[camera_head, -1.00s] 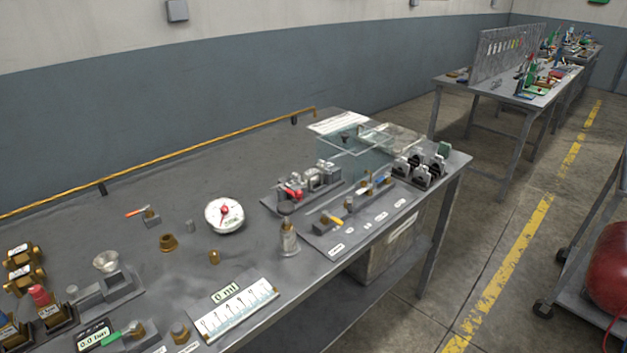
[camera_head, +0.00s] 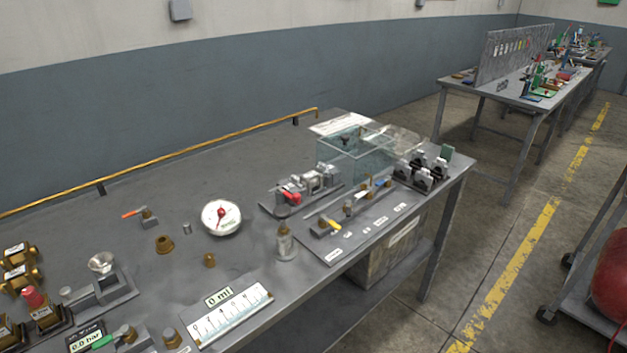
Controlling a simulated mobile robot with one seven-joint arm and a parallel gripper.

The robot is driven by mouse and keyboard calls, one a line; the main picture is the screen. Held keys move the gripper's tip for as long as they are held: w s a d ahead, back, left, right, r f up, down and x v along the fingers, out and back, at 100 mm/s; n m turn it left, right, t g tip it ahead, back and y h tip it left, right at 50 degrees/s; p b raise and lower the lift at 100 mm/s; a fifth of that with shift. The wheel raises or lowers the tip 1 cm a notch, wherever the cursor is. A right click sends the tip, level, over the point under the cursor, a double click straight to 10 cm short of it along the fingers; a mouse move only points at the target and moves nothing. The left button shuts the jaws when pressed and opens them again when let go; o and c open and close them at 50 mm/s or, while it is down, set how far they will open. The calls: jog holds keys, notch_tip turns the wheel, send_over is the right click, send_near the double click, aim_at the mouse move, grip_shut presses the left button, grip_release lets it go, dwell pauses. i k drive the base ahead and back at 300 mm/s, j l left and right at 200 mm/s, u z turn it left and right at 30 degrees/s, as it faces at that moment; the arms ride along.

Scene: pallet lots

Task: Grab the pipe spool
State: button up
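My gripper is not in view. No part is clearly recognisable as the pipe spool. A grey fixture (camera_head: 303,187) with metal blocks and a red handle stands at the bench's middle right; I cannot tell whether a spool is in it. In front of it, a grey cylinder with a brass top (camera_head: 285,243) stands upright near the front edge.
A yellow pipe (camera_head: 190,156) runs along the back.

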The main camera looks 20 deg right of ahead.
aim_at(312, 179)
jog(key=i+l+u, duration=0.35)
jog(key=l, duration=1.7)
jog(key=k+l+u, duration=0.1)
jog(key=l+u, duration=0.2)
jog(key=l, duration=1.75)
jog(key=i+l, duration=0.1)
jog(key=i, duration=0.9)
